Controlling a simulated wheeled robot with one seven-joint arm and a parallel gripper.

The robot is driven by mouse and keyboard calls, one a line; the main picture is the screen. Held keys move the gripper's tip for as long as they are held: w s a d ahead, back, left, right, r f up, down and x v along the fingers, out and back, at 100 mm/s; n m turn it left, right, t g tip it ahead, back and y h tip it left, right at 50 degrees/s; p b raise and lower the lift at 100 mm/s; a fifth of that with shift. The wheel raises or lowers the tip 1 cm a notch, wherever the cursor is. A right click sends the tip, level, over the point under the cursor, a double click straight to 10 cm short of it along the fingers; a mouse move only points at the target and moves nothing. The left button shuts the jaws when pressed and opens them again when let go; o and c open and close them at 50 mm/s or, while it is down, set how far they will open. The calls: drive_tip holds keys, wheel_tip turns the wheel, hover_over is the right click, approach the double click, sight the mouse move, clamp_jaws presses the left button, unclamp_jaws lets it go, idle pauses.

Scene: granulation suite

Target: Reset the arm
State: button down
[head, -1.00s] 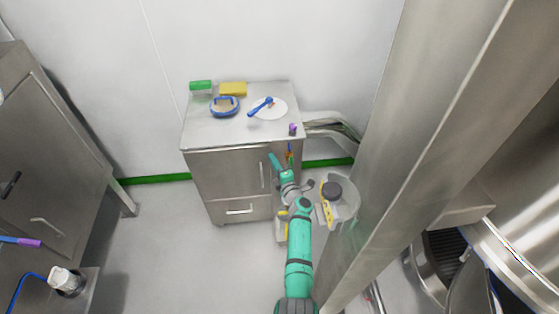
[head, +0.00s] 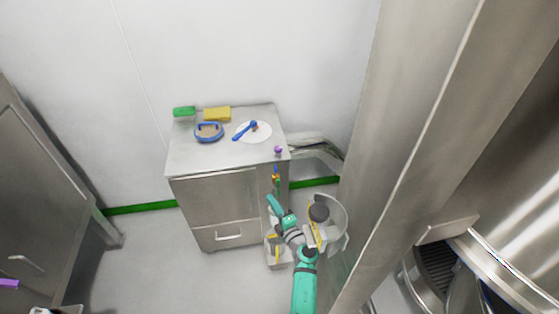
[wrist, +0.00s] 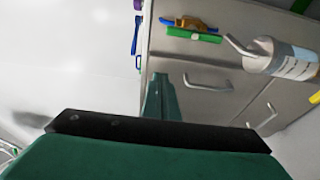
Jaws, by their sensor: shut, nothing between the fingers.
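My teal arm reaches up from the bottom of the head view, in front of the steel cabinet (head: 215,205). My gripper (head: 272,203) is small there, beside the cabinet's right front. In the wrist view my gripper (wrist: 160,98) shows narrow teal fingers together, with nothing between them. Behind the fingers is the cabinet front with its metal handles (wrist: 207,82). The dark plate and green link low in the wrist view are mine.
On the cabinet top are a green block (head: 184,111), yellow block (head: 217,114), blue-rimmed dish (head: 208,132), white disc (head: 262,136) with a blue tool, and purple item (head: 278,150). A steel column (head: 400,150) rises farther right.

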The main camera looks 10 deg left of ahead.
drive_tip(key=shift+a, duration=0.1)
drive_tip(key=s+d+m+t+h, duration=0.2)
drive_tip(key=s+m+t+h, duration=0.3)
drive_tip(key=s+m, duration=1.65)
drive_tip(key=s+d+r+m+g+h, duration=0.1)
drive_tip(key=s+d+r+h, duration=0.1)
drive_tip(key=s, duration=0.8)
drive_tip(key=s+d+r+m+g+h, duration=0.1)
drive_tip(key=s+d+r, duration=0.4)
drive_tip(key=s, duration=0.6)
drive_tip(key=s+d+r+m+g+h, duration=0.1)
drive_tip(key=s+r, duration=0.4)
drive_tip(key=s, duration=0.5)
drive_tip(key=shift+s+d+m+g+h, duration=0.35)
drive_tip(key=shift+d+g+h, duration=0.35)
drive_tip(key=shift+d, duration=0.45)
